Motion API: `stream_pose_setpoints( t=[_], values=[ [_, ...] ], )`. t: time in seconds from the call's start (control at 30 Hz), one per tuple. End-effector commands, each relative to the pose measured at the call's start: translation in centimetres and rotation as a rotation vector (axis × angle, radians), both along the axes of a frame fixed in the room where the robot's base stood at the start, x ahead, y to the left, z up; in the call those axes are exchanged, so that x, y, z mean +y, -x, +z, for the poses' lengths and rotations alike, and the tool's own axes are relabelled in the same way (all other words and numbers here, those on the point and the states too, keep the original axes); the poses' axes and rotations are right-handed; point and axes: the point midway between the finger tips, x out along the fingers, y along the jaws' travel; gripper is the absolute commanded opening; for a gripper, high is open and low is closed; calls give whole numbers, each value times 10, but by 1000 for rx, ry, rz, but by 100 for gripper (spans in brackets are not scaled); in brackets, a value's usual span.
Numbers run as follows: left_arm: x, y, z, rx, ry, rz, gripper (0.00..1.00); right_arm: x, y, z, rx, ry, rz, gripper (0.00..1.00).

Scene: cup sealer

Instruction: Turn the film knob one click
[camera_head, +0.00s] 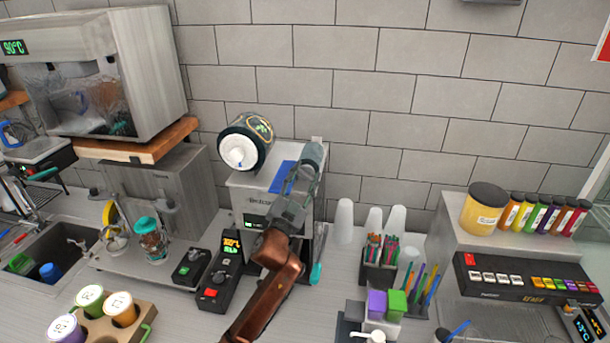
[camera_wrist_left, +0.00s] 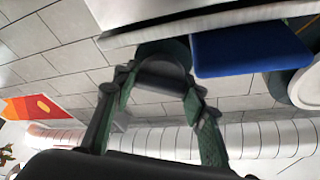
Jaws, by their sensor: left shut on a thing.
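The cup sealer (camera_head: 250,190) stands against the tiled wall, with a dark green film roll (camera_head: 262,128) with a white core on its top left. The film knob (camera_head: 313,152), a grey-teal cylinder, is at the sealer's top right. My left gripper (camera_head: 303,172) reaches up over the sealer's front right to this knob. In the left wrist view, the two green fingers of the gripper (camera_wrist_left: 162,92) close around the dark knob (camera_wrist_left: 165,50). The contact is partly hidden by the fingers. My right gripper is in neither view.
A blue pad (camera_head: 282,176) lies on the sealer beside the gripper; it also shows in the left wrist view (camera_wrist_left: 250,52). White cups (camera_head: 344,222) and a straw holder (camera_head: 379,271) stand to the right. A black control box (camera_head: 218,281) is at the front left.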

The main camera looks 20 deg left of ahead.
Motion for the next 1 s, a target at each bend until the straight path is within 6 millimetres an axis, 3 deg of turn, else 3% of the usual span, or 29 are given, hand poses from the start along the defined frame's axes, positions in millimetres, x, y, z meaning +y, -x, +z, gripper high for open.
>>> stream_pose_setpoints(
  t=[0.17, 0.2, 0.3, 0.67, 1.0],
  values=[
    [0, -1, -4, 7, 1, 0, 15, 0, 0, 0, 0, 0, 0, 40],
    [0, -1, -4, 7, 1, 0, 41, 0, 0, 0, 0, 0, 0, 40],
    [0, -1, -3, 5, 2, 1, 48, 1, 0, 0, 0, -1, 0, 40],
    [-1, 5, -3, 1, 2, -1, 48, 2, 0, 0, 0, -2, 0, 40],
    [-3, 64, -25, 3, 3, -1, 48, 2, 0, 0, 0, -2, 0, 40]
  ],
)
